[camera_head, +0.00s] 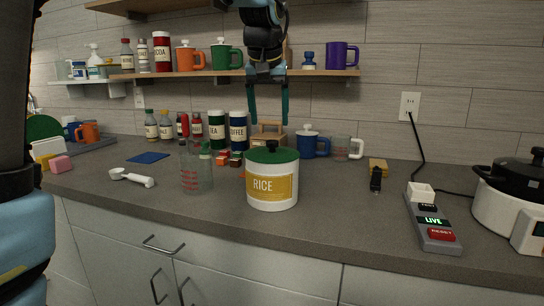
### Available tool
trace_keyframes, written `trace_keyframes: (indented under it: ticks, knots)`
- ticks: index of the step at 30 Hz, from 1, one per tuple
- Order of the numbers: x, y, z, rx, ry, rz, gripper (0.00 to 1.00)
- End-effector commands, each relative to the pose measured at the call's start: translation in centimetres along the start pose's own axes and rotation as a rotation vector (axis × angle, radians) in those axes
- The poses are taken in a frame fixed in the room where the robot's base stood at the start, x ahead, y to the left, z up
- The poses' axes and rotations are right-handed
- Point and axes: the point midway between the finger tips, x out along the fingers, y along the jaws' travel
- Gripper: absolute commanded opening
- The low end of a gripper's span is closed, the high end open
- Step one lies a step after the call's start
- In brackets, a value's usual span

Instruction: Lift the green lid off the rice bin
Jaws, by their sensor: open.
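The rice bin (272,188) is a white canister with a yellow RICE label, upright on the grey counter. The fingertips appear a little above the knob. Their exact depth relative to it is hard to tell from this one view.
A clear measuring jug (196,172) stands left of the bin, with a white scoop (132,178) farther left. A power strip (431,222) and a cooker (505,205) are at right. A shelf (220,73) of mugs is above.

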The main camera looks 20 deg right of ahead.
Motion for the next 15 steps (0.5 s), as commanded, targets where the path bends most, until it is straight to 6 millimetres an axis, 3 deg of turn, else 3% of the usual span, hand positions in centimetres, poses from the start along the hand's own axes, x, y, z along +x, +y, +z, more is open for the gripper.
trace_keyframes:
  ticks: [3,11,15]
  knots:
    - [1.8,-0.1,0.0,-0.001,-0.003,-0.001,0.77]
    - [3.7,-0.1,-0.3,-0.002,-0.002,0.000,0.77]
    - [5.7,0.0,-1.0,-0.002,-0.005,-0.001,0.77]
